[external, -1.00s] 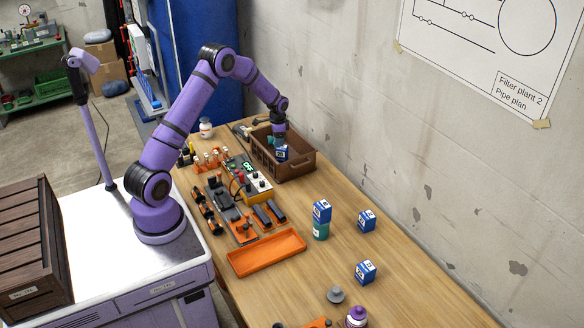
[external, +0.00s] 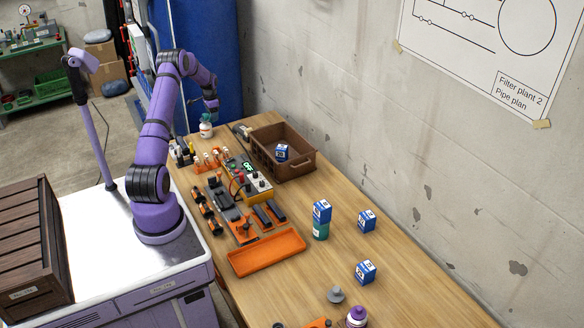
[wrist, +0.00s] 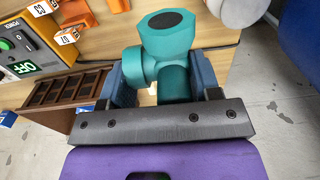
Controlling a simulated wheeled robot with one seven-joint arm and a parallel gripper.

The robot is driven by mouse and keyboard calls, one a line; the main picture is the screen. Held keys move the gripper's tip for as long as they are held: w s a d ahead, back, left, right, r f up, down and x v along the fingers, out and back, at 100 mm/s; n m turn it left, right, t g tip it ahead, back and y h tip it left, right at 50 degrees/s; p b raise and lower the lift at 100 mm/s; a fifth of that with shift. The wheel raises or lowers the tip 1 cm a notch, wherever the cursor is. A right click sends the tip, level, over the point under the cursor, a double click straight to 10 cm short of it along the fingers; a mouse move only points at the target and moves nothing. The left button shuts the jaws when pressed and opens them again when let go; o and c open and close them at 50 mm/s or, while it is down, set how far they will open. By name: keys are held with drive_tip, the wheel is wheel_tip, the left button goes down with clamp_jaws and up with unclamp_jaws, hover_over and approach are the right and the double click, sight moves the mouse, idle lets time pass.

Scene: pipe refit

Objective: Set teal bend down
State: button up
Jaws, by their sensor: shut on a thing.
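The teal bend (wrist: 168,50) is between the two blue fingers of my gripper (wrist: 162,82) in the wrist view. The gripper is shut on it. Its wide hexagonal end with a dark face points up in that picture. In the external view my gripper (external: 211,114) hangs over the back end of the bench, right by the white jar (external: 205,131). Only a small bit of teal shows there, just above the jar. I cannot tell from this view how high the bend is above the bench.
A brown crate (external: 297,170) with a blue box (external: 281,152) in it stands right of the gripper. Bare wood lies right of the tray.

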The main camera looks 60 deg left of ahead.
sight(214, 144)
drive_tip(key=shift+s+a, duration=0.55)
drive_tip(key=shift+a, duration=0.05)
wheel_tip(214, 144, down, 4)
drive_tip(key=shift+w+d+f, duration=0.1)
drive_tip(key=shift+d, duration=0.05)
wheel_tip(214, 144, down, 11)
drive_tip(key=shift+r, duration=0.1)
drive_tip(key=o, duration=0.9)
drive_tip(key=shift+o, duration=0.2)
wheel_tip(214, 144, up, 12)
drive_tip(key=shift+f, duration=0.1)
